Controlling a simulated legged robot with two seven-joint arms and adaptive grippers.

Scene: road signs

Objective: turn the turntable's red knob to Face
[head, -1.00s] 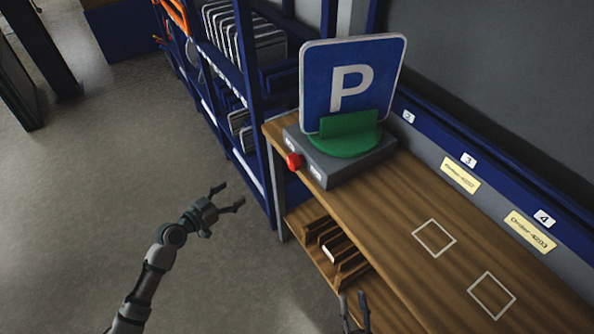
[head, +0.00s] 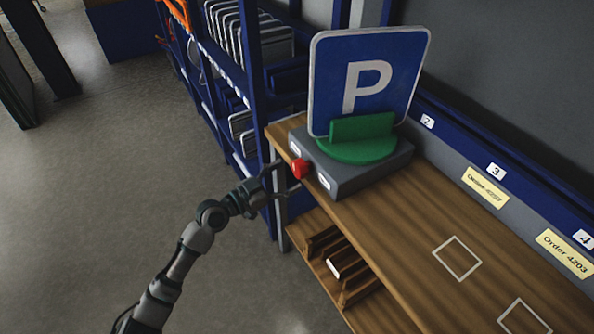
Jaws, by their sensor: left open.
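The turntable has a grey box base (head: 358,172) on the wooden bench, with a green round holder (head: 362,148) on top. A blue parking sign (head: 335,75) with a white P stands upright in the holder. The red knob (head: 299,168) is on the base's front side, between two small white labels too small to read. My left gripper (head: 284,178) is open and empty, just left of the knob. Its fingers point toward the knob, and I cannot tell whether they touch it. My right gripper is out of view.
The wooden bench (head: 415,225) has white square outlines and free room right of the turntable. A slotted wooden rack (head: 338,262) is below it. A blue shelf (head: 250,70) with several plates stands behind left. Yellow order labels (head: 485,187) line the back rail.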

